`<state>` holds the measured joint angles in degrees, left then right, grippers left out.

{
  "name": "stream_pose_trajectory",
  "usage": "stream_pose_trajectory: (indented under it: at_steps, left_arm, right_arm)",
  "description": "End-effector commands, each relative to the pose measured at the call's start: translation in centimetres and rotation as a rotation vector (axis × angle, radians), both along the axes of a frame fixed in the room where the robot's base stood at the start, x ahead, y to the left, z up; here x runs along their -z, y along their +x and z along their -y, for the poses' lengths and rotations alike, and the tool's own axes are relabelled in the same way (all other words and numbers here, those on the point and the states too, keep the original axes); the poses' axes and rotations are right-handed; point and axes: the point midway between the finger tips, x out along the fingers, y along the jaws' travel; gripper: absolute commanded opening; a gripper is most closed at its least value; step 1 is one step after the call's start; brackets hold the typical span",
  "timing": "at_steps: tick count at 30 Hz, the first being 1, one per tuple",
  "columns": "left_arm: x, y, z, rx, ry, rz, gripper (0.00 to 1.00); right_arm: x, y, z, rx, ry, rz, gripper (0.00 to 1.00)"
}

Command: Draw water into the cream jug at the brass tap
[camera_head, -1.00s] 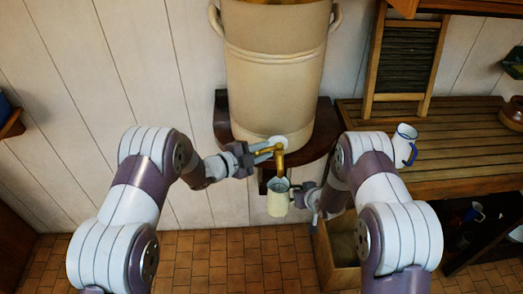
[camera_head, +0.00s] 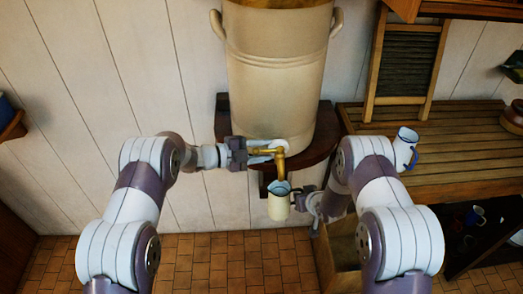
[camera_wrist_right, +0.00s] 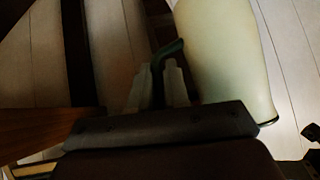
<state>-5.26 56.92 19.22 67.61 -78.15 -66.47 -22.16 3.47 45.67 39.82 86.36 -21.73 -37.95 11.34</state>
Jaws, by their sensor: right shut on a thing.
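The cream jug (camera_head: 279,211) hangs upright under the spout of the brass tap (camera_head: 280,163), its blue-grey mouth facing up. The tap sits low on the front of the large cream water urn (camera_head: 275,80). My right gripper (camera_head: 305,200) is shut on the jug's handle, at the jug's right side. The right wrist view shows the dark handle (camera_wrist_right: 165,58) between the fingertips (camera_wrist_right: 158,85) and the jug's pale body (camera_wrist_right: 225,55) beside them. My left gripper (camera_head: 264,151) is at the tap's left side, close to its top; its finger gap is too small to judge. No water stream can be made out.
The urn stands on a dark wooden shelf (camera_head: 325,140). Tiled floor at left is clear.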

Motion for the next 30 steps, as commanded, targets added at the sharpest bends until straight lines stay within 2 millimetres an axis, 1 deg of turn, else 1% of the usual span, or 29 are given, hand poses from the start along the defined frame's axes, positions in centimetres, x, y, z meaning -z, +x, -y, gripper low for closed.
stream_pose_trajectory:
  at_steps: [5, 8, 11, 15, 18, 21, 24, 30]
  left_arm:
    - [0.1, -0.1, -0.1, -0.001, 0.001, -0.002, 0.38]
    - [-0.1, -0.3, -1.2, -0.003, 0.002, -0.003, 0.38]
    - [-0.7, -1.0, -3.3, -0.004, 0.001, -0.001, 0.38]
    - [-1.5, -2.1, -6.8, -0.006, 0.0, -0.002, 0.38]
    - [-1.9, -2.8, -8.8, -0.003, 0.0, -0.001, 0.38]
    - [-2.3, -3.3, -10.2, -0.002, 0.0, 0.0, 0.38]
    - [-2.4, -3.6, -11.0, -0.001, 0.001, -0.001, 0.38]
    - [-2.5, -3.7, -11.2, 0.001, 0.001, 0.0, 0.38]
  right_arm:
    - [-0.1, 0.1, 0.0, 0.0, 0.001, 0.003, 0.0]
    - [-0.1, 0.1, 0.0, 0.0, 0.001, 0.003, 0.0]
    - [-0.1, 0.1, 0.0, 0.0, 0.001, 0.003, 0.0]
    - [-0.1, 0.1, 0.0, 0.0, 0.001, 0.003, 0.0]
    - [-0.1, 0.1, 0.0, 0.0, 0.001, 0.003, 0.0]
    - [-0.1, 0.1, 0.0, 0.0, 0.001, 0.003, 0.0]
    - [-0.1, 0.1, 0.0, 0.0, 0.001, 0.003, 0.0]
    - [-0.1, 0.1, 0.0, 0.0, 0.0, 0.002, 0.0]
